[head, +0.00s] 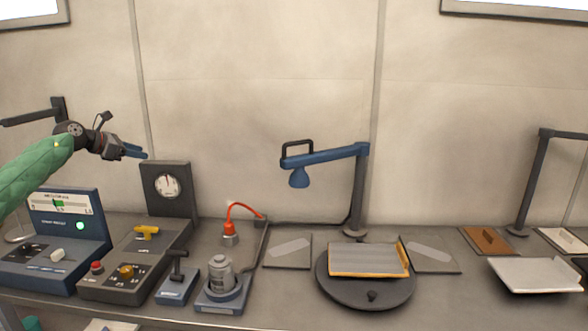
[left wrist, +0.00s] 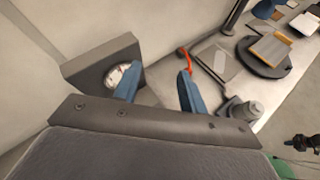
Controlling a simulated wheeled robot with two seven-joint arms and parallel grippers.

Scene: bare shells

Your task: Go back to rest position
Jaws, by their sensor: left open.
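My left gripper (head: 136,152) is at the end of my green-sleeved arm, raised in front of the wall at the left. It is open, with nothing between its blue fingers, and it is up by the top of the dark gauge box (head: 165,208). The left wrist view shows the two blue fingers (left wrist: 158,92) spread apart, with the white dial (left wrist: 118,76) behind the left finger. My right gripper does not show in the head view.
The bench holds a console with a green light (head: 79,226), a grey canister (head: 221,271) on a blue base, an orange-red hose (head: 243,207), a black turntable (head: 345,295) with a yellow-edged tray, and a blue lamp arm (head: 330,154).

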